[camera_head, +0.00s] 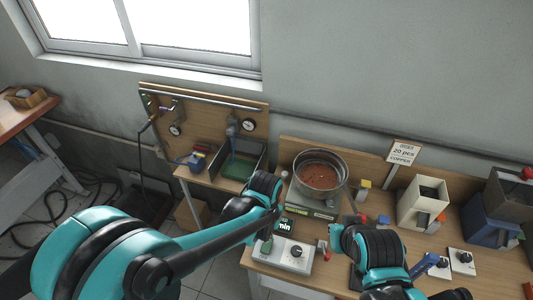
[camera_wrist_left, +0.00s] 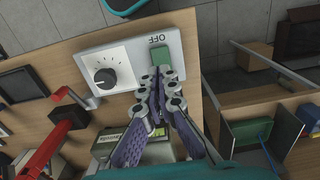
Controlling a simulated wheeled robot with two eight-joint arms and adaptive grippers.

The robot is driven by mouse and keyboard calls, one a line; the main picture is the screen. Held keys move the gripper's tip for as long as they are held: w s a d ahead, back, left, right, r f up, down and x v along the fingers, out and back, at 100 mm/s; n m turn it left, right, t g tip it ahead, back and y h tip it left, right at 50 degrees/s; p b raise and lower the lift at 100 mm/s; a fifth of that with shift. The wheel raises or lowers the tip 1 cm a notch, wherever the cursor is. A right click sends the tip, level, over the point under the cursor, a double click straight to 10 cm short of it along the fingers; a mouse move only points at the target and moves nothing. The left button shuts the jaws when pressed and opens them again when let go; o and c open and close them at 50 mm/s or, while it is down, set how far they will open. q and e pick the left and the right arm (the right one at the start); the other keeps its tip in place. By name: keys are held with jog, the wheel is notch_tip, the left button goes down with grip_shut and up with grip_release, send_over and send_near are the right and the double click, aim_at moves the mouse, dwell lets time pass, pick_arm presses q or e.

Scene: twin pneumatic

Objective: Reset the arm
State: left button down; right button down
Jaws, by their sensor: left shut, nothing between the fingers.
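My left arm (camera_head: 215,235) reaches in from the left to the front edge of the bench. In the left wrist view my left gripper (camera_wrist_left: 162,82) is shut and empty, its fingertips together close to the green button on a white control box (camera_wrist_left: 125,70). I cannot tell whether they touch it. The box has a black knob (camera_wrist_left: 104,78) and the word OFF. In the head view the box (camera_head: 295,254) lies in front of a scale, and the left fingers are hidden behind the wrist. My right arm (camera_head: 378,250) shows at the lower right; its fingers are not visible.
A metal pan of reddish-brown pieces (camera_head: 318,173) stands on the scale. A red lever (camera_wrist_left: 45,150) is beside the control box. White (camera_head: 422,205) and blue (camera_head: 490,220) bins stand right. A pegboard with gauges (camera_head: 205,118) stands behind, left. Floor shows between the benches.

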pick_arm(q)
jog(key=s+a+r+n+t+b, duration=0.1)
jog(key=s+a+r+t+b, duration=0.1)
jog(key=a, duration=0.7)
jog(key=s+a+r+n+t+b, duration=0.2)
jog(key=s+a+t+b, duration=0.1)
jog(key=a+t+b, duration=0.2)
jog(key=a+b, duration=0.2)
jog(key=a, duration=0.1)
jog(key=shift+a+n, duration=0.3)
jog(key=shift+a, duration=0.1)
jog(key=shift+s+r, duration=0.1)
